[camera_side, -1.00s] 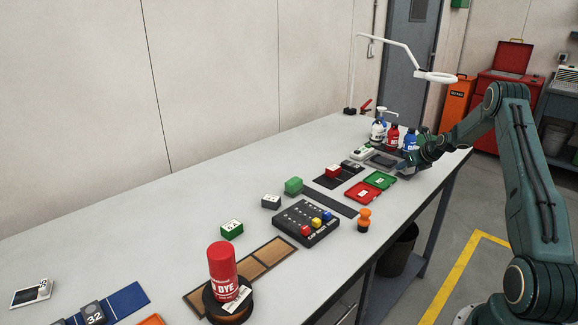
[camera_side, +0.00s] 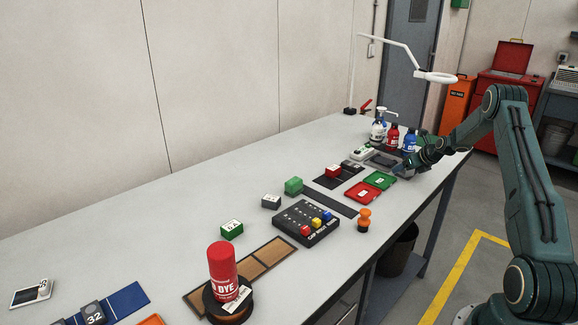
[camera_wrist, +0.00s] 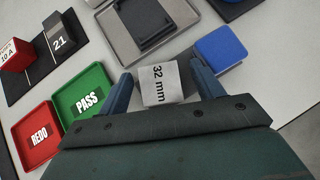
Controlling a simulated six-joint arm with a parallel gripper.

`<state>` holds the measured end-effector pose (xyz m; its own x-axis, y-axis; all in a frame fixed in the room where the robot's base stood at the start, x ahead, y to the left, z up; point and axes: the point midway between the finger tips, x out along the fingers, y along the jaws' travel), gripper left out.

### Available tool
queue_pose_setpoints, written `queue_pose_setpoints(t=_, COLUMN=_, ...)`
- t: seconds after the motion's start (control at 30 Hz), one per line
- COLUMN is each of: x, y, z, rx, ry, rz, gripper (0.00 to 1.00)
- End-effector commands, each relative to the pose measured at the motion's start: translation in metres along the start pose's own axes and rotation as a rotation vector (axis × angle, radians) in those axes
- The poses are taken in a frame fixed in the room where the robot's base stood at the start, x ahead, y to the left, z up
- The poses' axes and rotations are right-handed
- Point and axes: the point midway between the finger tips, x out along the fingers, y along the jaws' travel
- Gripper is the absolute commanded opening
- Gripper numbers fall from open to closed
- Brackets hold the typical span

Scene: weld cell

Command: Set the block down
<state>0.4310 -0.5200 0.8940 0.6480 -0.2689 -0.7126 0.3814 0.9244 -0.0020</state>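A grey block marked "32 mm" (camera_wrist: 165,86) sits on the pale table between the fingers of my gripper (camera_wrist: 161,70) in the wrist view. A gap shows on each side of the block, so my gripper is open around it. The green PASS tray (camera_wrist: 72,104) lies just left of the left finger, and the red REDO tray (camera_wrist: 50,150) lies beyond it. In the side view my gripper (camera_side: 408,170) is low at the table's right edge, beside the green tray (camera_side: 380,181). The block cannot be made out there.
A blue block (camera_wrist: 220,50) lies close to the right finger. A grey tray (camera_wrist: 120,45) with a dark object is ahead. A dark rack (camera_wrist: 30,82) holds a red block (camera_wrist: 15,55). Bottles (camera_side: 393,137) stand behind my gripper in the side view.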

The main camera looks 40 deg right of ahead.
Motion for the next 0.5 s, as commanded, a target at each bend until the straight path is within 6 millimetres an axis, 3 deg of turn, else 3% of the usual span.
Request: queue_pose_setpoints(t=0.5, x=-0.01, y=0.0, z=0.0, rx=0.001, ry=0.001, rz=-0.001, gripper=0.66)
